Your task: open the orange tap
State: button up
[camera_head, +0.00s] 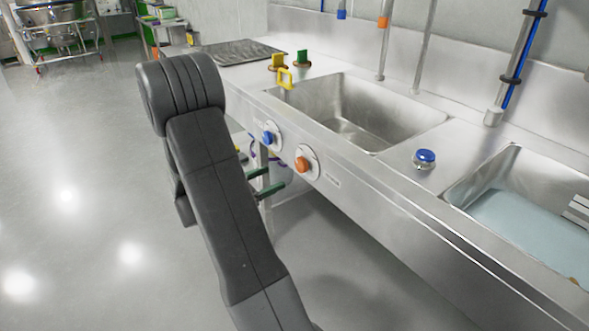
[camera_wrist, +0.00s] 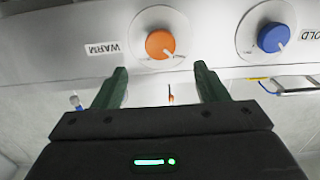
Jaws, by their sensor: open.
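The orange tap (camera_head: 302,164) is a round knob on a pale disc on the sink's front panel, to the right of a blue knob (camera_head: 267,138). In the wrist view the orange tap (camera_wrist: 160,44) sits next to a label reading "WARM", and the blue knob (camera_wrist: 272,37) is to its right near a "COLD" label. My gripper (camera_wrist: 163,82) is open, its two green fingers apart and empty. The fingertips lie just below the orange tap in that view, one to each side; I see no contact. In the head view my green fingers (camera_head: 268,182) show partly behind my arm.
The steel sink unit (camera_head: 400,215) has an empty basin (camera_head: 355,112) and a right basin (camera_head: 530,215) holding bluish water. A blue-topped knob (camera_head: 425,158) stands between them. Yellow (camera_head: 278,62) and green (camera_head: 302,58) items stand on the left counter. The floor (camera_head: 90,200) at left is clear.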

aim_at(299, 167)
jog(key=x, duration=0.9)
jog(key=shift+d+b, duration=0.1)
jog(key=shift+b, duration=0.25)
jog(key=c, duration=1)
